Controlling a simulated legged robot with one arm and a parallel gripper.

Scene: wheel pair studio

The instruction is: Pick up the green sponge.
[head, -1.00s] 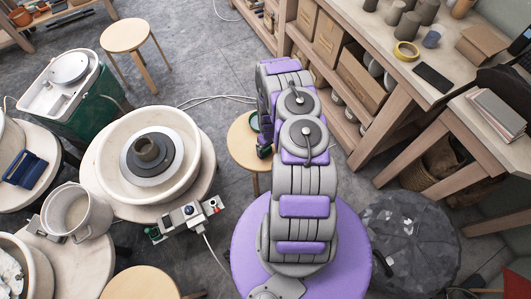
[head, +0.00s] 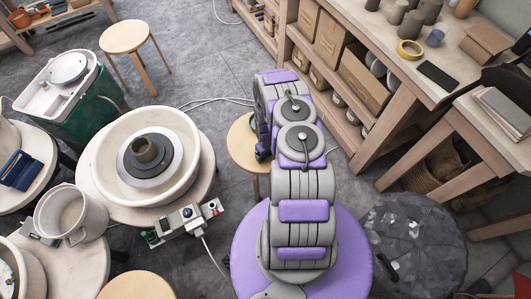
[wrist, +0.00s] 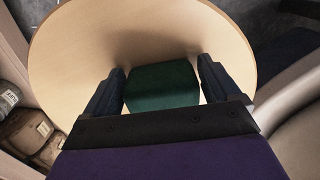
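The green sponge (wrist: 162,84) rests on the round wooden stool top (wrist: 85,35) in the wrist view. The two dark fingers of my gripper (wrist: 162,80) stand one on each side of it, open, with narrow strips of wood showing between finger and sponge. I cannot tell whether either finger touches it.
A shelf unit with cardboard boxes (head: 362,82) stands right of the stool. A white cable (head: 205,101) lies on the floor behind the stool. Another stool (head: 124,36) stands farther back.

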